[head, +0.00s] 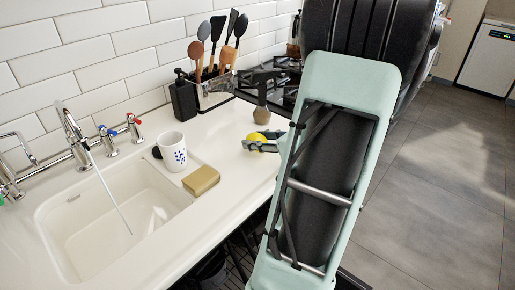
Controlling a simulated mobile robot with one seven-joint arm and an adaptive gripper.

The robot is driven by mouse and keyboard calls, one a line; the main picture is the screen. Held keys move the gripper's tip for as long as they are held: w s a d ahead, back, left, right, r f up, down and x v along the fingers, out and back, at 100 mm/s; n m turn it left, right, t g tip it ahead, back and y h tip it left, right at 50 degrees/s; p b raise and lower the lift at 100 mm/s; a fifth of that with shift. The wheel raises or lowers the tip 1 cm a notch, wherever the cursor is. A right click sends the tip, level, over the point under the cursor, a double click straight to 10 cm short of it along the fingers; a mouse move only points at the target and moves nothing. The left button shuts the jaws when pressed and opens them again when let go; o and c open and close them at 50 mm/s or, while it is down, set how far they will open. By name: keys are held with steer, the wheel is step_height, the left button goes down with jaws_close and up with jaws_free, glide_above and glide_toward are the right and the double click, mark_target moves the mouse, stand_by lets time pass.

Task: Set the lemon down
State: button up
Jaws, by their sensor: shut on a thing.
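The yellow lemon (256,138) is at the middle of the head view, over the white counter between the sponge and the hob. My gripper (257,143) is shut on the lemon, with its grey-green fingers coming in from the right. The lemon's lower side is partly hidden by a finger. I cannot tell whether it touches the counter or is held just above it. My arm hides the area to the right of the gripper.
A white patterned cup (172,151) and a tan sponge (201,181) stand beside the sink (105,222), where water runs from the tap. A utensil holder (213,93), a black soap bottle (184,97) and the gas hob (275,88) are behind. Bare counter (236,170) lies left of the gripper.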

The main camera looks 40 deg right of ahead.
steer(key=shift+f, duration=0.3)
steer(key=shift+f, duration=0.15)
steer(key=o, duration=1.2)
steer(key=shift+o, duration=0.2)
steer(key=shift+r, duration=0.3)
steer(key=p+v, duration=0.3)
steer(key=v, duration=0.9)
steer(key=shift+f, duration=0.15)
